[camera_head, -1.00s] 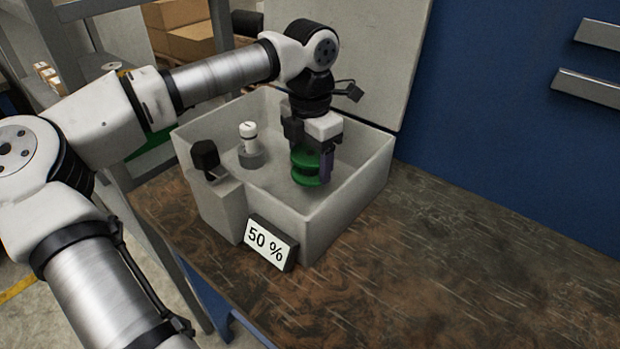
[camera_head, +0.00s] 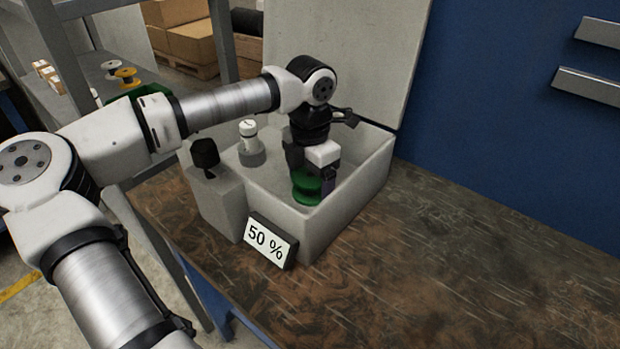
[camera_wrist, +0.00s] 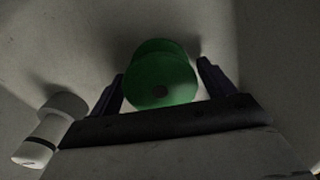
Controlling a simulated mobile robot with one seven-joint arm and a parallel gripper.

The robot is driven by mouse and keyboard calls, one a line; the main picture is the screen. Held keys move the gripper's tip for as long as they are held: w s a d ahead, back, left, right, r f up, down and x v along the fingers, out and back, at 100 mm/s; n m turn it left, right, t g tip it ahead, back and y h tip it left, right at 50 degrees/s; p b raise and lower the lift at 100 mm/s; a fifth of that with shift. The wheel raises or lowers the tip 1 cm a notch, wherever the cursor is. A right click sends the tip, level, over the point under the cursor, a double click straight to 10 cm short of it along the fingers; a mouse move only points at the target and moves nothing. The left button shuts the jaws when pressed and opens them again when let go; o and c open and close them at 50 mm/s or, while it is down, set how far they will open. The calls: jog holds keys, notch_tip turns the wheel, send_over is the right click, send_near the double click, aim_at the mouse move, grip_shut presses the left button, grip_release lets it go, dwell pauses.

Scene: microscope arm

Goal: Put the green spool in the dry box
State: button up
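The green spool (camera_head: 306,190) is inside the grey dry box (camera_head: 365,185), toward its right part. It looks low, at or near the box floor; whether it touches the floor is hard to tell. My gripper (camera_head: 318,180) points down into the box over the spool. In the wrist view the spool (camera_wrist: 160,75) lies between my two fingers (camera_wrist: 162,80), with a narrow gap at the right finger and little or none visible at the left. The fingers look open around it. One finger partly covers the spool in the head view.
A white-capped cylinder (camera_head: 249,145) stands in the box left of the spool. A dark-topped grey post (camera_head: 207,155) and a "50 %" display (camera_head: 268,242) are at the box's front. The raised lid (camera_head: 385,55) stands behind. The bench (camera_head: 450,240) is clear to the right.

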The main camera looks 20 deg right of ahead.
aim_at(311, 174)
jog(key=shift+o, duration=0.3)
jog(key=shift+r, duration=0.1)
jog(key=shift+r+p, duration=0.25)
jog(key=shift+p, duration=0.1)
notch_tip(311, 174, up, 12)
jog(key=shift+f+b, duration=0.15)
jog(key=shift+b, duration=0.3)
